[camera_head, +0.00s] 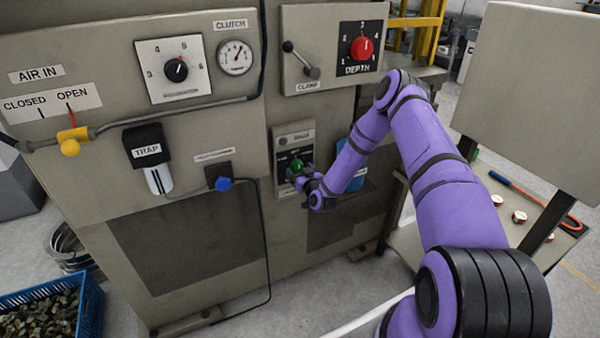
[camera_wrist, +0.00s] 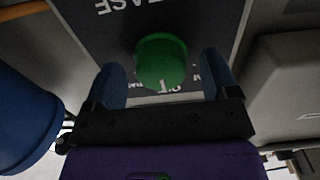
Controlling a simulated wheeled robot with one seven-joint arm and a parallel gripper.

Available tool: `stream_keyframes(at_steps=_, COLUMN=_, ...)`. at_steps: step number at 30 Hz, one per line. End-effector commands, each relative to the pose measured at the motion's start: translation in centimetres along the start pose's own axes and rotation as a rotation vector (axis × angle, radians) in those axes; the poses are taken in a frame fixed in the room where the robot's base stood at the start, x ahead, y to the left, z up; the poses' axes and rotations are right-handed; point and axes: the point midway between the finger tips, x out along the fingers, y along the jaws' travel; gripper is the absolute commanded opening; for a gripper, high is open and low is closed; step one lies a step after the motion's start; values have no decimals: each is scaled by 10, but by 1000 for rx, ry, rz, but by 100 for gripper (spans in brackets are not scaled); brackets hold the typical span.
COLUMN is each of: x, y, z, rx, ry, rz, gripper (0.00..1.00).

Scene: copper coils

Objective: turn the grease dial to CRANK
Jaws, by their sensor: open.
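The grease dial is a green knob (camera_head: 297,166) on a dark plate low on the machine's front. In the wrist view the green knob (camera_wrist: 162,62) sits between the two blue fingers of my gripper (camera_wrist: 167,82). The fingers are open, one on each side, with a gap to the knob visible on both sides. Part of the plate's lettering (camera_wrist: 133,5) shows upside down and reads "EASE". The labels near the knob are partly covered, so I cannot tell its setting. In the head view my gripper (camera_head: 303,180) is at the dial and partly hides it.
A blue container (camera_head: 352,178) stands just right of the dial, behind my arm; its blue side (camera_wrist: 25,118) is close in the wrist view. A red depth dial (camera_head: 362,47) and a clamp lever (camera_head: 300,60) are above. A hose (camera_head: 268,240) hangs to the left.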

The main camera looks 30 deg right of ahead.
Motion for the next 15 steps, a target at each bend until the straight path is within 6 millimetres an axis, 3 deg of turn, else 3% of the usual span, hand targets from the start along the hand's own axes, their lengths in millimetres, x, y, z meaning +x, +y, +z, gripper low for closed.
stream_keyframes(at_steps=2, x=0, y=0, z=0, rx=0, ry=0, rz=0, gripper=80)
stream_keyframes(at_steps=3, x=0, y=0, z=0, rx=0, ry=0, rz=0, gripper=76)
stream_keyframes(at_steps=9, x=0, y=0, z=0, rx=0, ry=0, rz=0, gripper=32)
stream_keyframes(at_steps=15, x=0, y=0, z=0, rx=7, ry=0, rz=0, gripper=32)
